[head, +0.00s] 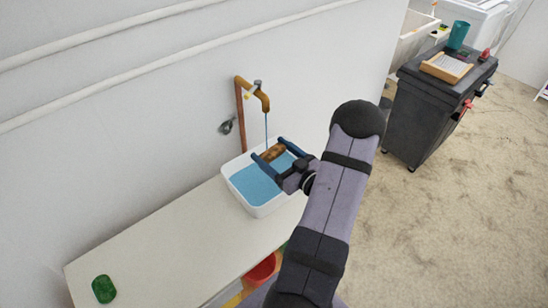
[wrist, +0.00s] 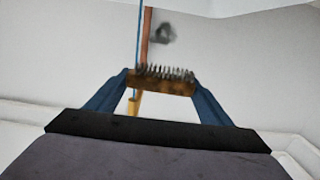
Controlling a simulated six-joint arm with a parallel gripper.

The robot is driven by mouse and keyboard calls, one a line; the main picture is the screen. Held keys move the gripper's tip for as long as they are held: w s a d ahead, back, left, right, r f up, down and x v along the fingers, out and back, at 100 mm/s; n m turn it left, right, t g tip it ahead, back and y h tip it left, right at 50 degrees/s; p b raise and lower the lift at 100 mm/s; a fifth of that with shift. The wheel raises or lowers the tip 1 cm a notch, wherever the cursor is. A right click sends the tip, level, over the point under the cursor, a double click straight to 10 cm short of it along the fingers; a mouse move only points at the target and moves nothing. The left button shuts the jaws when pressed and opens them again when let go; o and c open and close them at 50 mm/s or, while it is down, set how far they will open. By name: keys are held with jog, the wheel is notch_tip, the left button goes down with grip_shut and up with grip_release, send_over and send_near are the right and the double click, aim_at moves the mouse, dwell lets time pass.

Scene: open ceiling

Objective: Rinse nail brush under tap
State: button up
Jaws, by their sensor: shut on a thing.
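The nail brush (wrist: 162,84) is a brown wooden block with dark bristles pointing up in the wrist view. My gripper (head: 271,153) is shut on it, with the blue fingers (wrist: 207,100) at its two ends. In the head view the brush (head: 272,152) is held over the white basin (head: 231,184) of blue water. The orange-brown tap (head: 253,90) stands against the wall, and a thin blue stream (head: 266,128) falls from its spout towards the brush. In the wrist view the stream (wrist: 138,40) passes at the brush's left end; I cannot tell whether it touches the bristles.
The basin sits at the far end of a pale bench (head: 165,235). A green object (head: 104,289) lies at the near end, and a red container (head: 260,270) is below. The bench between is clear. A dark cart (head: 430,105) stands at the right.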

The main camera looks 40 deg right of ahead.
jog(key=w+d+f+b, duration=0.2)
jog(key=w+d, duration=0.3)
jog(key=w, duration=0.3)
jog(key=shift+b, duration=0.8)
jog(key=shift+w, duration=0.15)
jog(key=shift+d, duration=0.25)
jog(key=shift+s+d, duration=0.3)
jog(key=shift+s, duration=0.05)
jog(key=shift+w+a, duration=0.1)
dwell(0.5)
jog(key=shift+w+a+r, duration=0.1)
jog(key=shift+w+a, duration=0.15)
jog(key=shift+a, duration=0.15)
jog(key=shift+s+d, duration=0.15)
dwell(0.3)
jog(key=shift+s+d+b, duration=0.2)
jog(key=shift+d+b, duration=0.1)
jog(key=shift+d, duration=0.05)
